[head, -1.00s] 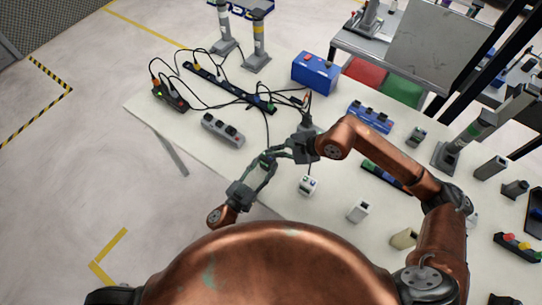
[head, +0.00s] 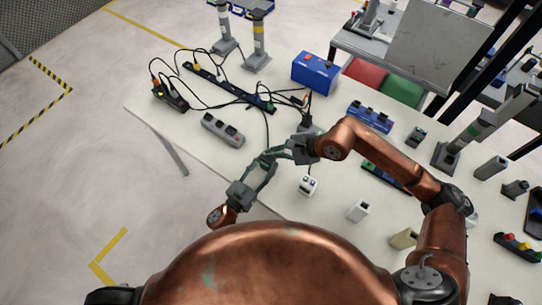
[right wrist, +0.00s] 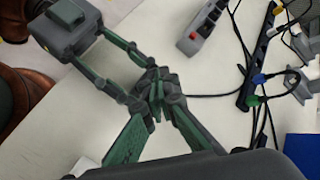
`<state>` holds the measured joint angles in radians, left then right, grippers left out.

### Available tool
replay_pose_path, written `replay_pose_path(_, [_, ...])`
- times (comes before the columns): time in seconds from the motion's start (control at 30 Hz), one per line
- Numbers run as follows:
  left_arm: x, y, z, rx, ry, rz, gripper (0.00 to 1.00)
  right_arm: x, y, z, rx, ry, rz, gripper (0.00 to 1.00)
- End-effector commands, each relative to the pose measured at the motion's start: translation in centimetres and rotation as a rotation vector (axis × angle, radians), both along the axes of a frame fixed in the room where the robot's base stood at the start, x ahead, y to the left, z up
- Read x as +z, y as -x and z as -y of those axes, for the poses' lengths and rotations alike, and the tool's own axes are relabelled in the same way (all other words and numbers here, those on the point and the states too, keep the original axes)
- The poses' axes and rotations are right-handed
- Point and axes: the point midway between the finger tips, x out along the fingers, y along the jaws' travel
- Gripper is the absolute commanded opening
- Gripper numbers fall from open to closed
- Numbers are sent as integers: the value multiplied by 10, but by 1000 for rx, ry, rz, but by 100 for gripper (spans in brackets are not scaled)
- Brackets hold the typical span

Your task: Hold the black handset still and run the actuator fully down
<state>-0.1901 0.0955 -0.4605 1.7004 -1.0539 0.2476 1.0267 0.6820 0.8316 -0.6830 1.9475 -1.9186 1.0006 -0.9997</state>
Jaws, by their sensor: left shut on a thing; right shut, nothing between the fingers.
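My left gripper (head: 264,162) reaches in from the lower left over the table's front edge. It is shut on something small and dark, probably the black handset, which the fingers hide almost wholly. In the right wrist view the left gripper (right wrist: 146,82) comes from the upper left. My right gripper (head: 281,152) is shut and empty, its tips close against the left fingertips; it also shows in the right wrist view (right wrist: 157,102). Two upright column actuators, one white-banded (head: 223,38) and one yellow-banded (head: 258,50), stand at the back; which one the handset drives cannot be told.
A grey box with knobs (head: 222,130), a black power strip (head: 230,88) and loose cables lie behind the grippers. A blue box (head: 315,72) stands further back. A small white button box (head: 307,186) sits right of the grippers. The table's left front corner is bare.

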Motion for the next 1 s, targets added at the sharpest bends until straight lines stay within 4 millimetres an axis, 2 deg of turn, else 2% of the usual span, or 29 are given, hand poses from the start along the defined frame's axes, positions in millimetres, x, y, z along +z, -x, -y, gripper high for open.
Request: replay_pose_path(1.0, [0, 0, 0, 0, 0, 0, 11, -9, 0, 0, 1, 0, -1, 0])
